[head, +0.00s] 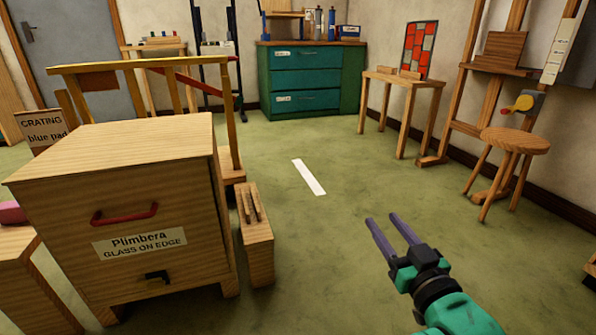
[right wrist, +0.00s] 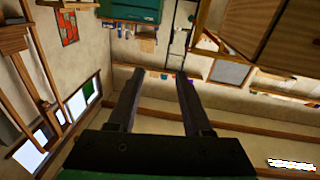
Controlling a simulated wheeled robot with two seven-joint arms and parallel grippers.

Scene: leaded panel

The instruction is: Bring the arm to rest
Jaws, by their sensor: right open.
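My right gripper (head: 392,235) is in the lower right of the head view, held over the green floor. Its two purple fingers are apart with nothing between them. The same gripper (right wrist: 157,95) shows in the right wrist view, fingers spread and empty, with the room appearing turned over behind it. My left gripper is not in the head view. A leaded panel (head: 419,50) of red and grey panes stands upright on a small wooden table (head: 413,80) at the back right, far from the gripper.
A large wooden crate (head: 120,205) marked "GLASS ON EDGE" fills the left, with a slotted wooden block (head: 257,255) beside it. A green drawer cabinet (head: 305,80) stands at the back. A round stool (head: 515,142) and easel are at right. A white strip (head: 308,177) lies on open floor.

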